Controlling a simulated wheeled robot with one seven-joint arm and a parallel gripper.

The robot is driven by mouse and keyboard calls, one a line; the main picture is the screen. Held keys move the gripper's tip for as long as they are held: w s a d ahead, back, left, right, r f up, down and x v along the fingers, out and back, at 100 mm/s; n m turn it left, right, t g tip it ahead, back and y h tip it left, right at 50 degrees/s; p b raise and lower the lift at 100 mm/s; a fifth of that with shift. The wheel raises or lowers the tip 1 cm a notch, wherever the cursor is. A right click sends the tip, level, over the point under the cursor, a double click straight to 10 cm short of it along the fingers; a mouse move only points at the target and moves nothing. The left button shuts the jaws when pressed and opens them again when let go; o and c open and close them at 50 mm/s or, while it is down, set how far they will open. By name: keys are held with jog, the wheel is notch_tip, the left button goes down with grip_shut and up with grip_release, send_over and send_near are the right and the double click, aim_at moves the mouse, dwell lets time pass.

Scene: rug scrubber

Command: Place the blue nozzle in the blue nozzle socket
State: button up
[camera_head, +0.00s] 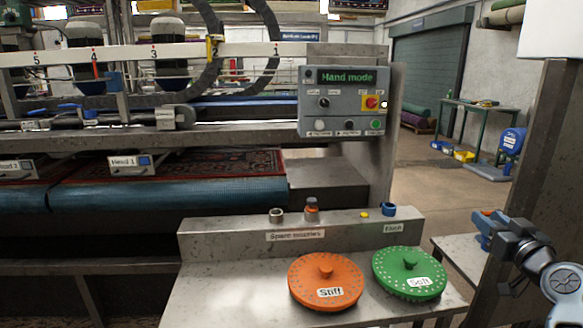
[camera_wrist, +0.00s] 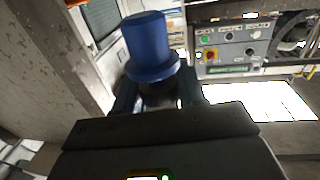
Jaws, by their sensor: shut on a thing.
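My gripper (camera_head: 497,236) is at the right of the head view, raised beside the grey bench. It is shut on the blue nozzle (camera_wrist: 147,45), a blue cylinder with a wider flange, which stands out beyond the dark fingers in the wrist view. In the head view the nozzle (camera_head: 484,226) is small and partly hidden by the gripper. A blue ring-shaped fitting (camera_head: 388,209) sits on the bench's back ledge, well to the left of my gripper. I cannot tell for sure whether it is the blue nozzle socket.
The ledge also holds a grey nozzle (camera_head: 276,215), an orange-brown nozzle (camera_head: 312,209) and a yellow piece (camera_head: 364,214). An orange disc (camera_head: 326,280) and a green disc (camera_head: 410,273) lie on the bench. A control panel (camera_head: 345,101) stands behind. A grey post (camera_head: 527,170) is close to my arm.

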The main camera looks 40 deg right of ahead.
jog(key=w+a+f+n+t+y, duration=0.1)
jog(key=w+a+f+y, duration=0.1)
jog(key=w+a+f, duration=0.4)
jog(key=w+a+f+n+t+y, duration=0.1)
jog(key=w+a+f+n+y, duration=0.15)
jog(key=w+a, duration=0.6)
jog(key=w+a+f+n+t+y, duration=0.1)
jog(key=w+a+f, duration=0.45)
jog(key=a, duration=0.35)
jog(key=a+f+n+t+y, duration=0.1)
jog(key=a+f+n+y, duration=0.3)
jog(key=a, duration=0.7)
jog(key=a+f+m+y, duration=0.15)
jog(key=a+f, duration=0.35)
jog(key=a, duration=0.7)
jog(key=s+f, duration=0.4)
jog(key=f, duration=0.2)
jog(key=shift+s+a+f+n, duration=0.25)
jog(key=shift+a+n, duration=0.1)
jog(key=shift+n, duration=0.05)
jog(key=shift+a, duration=0.1)
